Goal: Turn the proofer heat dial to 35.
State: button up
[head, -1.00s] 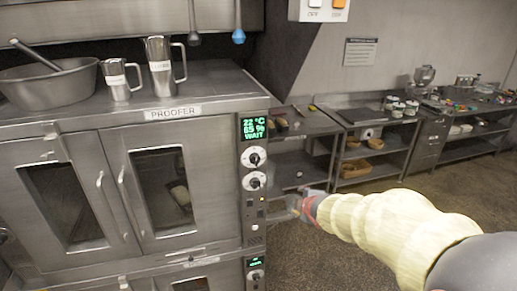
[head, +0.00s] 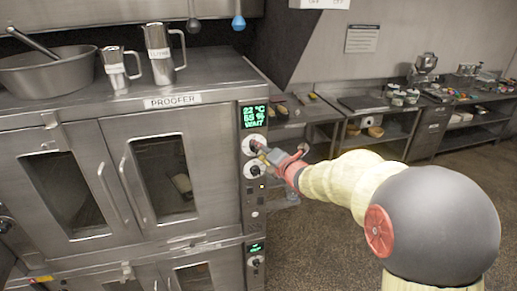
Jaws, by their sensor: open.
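The proofer (head: 160,160) is a steel cabinet at the left of the head view, labelled PROOFER. Its green display (head: 254,116) reads 22 °C, 85 % and WAIT. Below the display are two round white dials with black knobs, an upper dial (head: 249,146) and a lower dial (head: 249,171). My gripper (head: 264,152) is open at the control panel, in front of the dials and level with the upper one. It partly hides both. I cannot tell whether a finger touches a knob, and I cannot read the dial marks.
A second unit with its own small display (head: 256,247) and knob sits below. Two metal jugs (head: 159,54) and a large bowl (head: 48,75) stand on top of the proofer. Steel shelving (head: 375,150) runs along the back right. The floor (head: 300,245) is clear.

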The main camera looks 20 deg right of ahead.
jog(key=shift+x, duration=0.9)
jog(key=shift+c, duration=1.2)
jog(key=c, duration=0.9)
